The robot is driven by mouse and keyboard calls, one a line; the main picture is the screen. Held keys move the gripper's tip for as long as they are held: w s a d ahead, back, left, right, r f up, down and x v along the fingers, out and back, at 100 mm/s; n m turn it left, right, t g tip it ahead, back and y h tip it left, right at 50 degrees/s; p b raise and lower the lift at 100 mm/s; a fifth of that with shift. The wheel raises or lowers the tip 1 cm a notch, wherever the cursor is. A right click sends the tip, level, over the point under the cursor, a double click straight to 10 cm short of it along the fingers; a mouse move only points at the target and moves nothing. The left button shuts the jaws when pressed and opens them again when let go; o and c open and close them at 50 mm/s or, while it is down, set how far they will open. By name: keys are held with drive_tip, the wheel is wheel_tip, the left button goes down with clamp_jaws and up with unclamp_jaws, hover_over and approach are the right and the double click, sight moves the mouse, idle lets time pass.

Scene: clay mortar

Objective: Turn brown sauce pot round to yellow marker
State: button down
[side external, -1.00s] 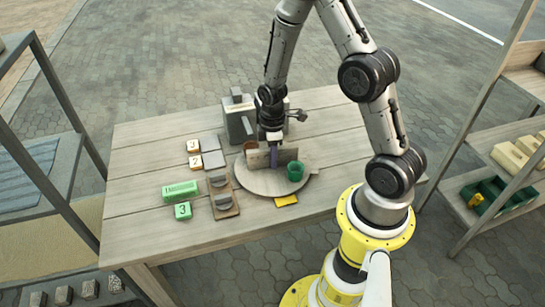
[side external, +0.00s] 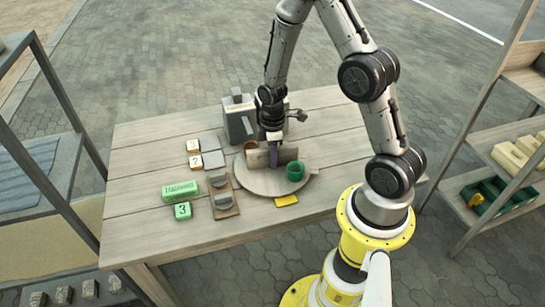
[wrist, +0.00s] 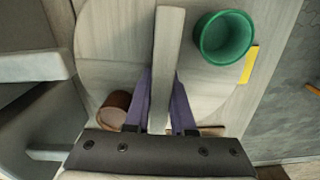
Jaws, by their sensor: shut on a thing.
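A round wooden turntable (side external: 260,184) lies on the table with an upright divider board (side external: 288,155) across it. The brown sauce pot (side external: 251,147) is on the far side of the board, partly hidden; it shows at lower left in the wrist view (wrist: 112,112). A green pot (side external: 295,172) stands on the near side. The yellow marker (side external: 286,200) lies flat on the table at the turntable's near edge, closest to the green pot; it shows in the wrist view (wrist: 250,64). My gripper (side external: 273,160) is shut on the divider board (wrist: 168,55), its purple fingers on both faces.
A grey box-like device (side external: 239,120) stands behind the turntable. To the left are numbered blocks (side external: 195,162), grey plates (side external: 212,152), a green box (side external: 181,190) and a small board with grey pieces (side external: 222,199). The table's right side is clear.

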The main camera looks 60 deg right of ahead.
drive_tip(key=shift+r+n, duration=0.1)
drive_tip(key=shift+n, duration=10.9)
drive_tip(key=c, duration=0.8)
unclamp_jaws()
drive_tip(key=shift+o, duration=0.2)
